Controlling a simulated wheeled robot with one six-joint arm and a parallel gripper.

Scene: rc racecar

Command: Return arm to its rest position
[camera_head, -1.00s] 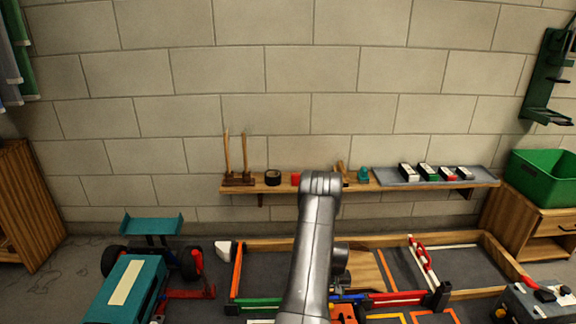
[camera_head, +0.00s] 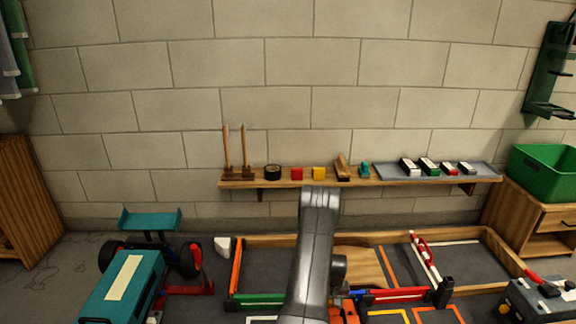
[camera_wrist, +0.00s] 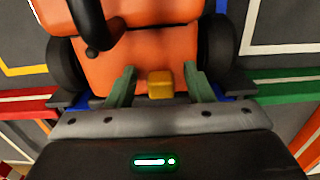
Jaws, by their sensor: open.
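My arm (camera_head: 316,255) rises from the bottom middle of the head view, its rounded elbow top just below the wall shelf. The arm hides my gripper in that view. In the wrist view my gripper (camera_wrist: 160,76) is open, with two grey-green fingers spread apart. An orange car (camera_wrist: 140,45) with black wheels lies beyond the fingers. A small yellow block-like part (camera_wrist: 160,85) shows between the fingers, with gaps on both sides. I cannot tell whether it is fixed to the car. Some of the orange car also shows beside my arm in the head view (camera_head: 349,312).
A wooden-framed floor area (camera_head: 265,241) with coloured strips surrounds the arm. A teal racecar (camera_head: 125,285) stands at left. The wall shelf (camera_head: 220,184) holds tools, blocks and several small cases. A green bin (camera_head: 545,172) sits on a cabinet at right.

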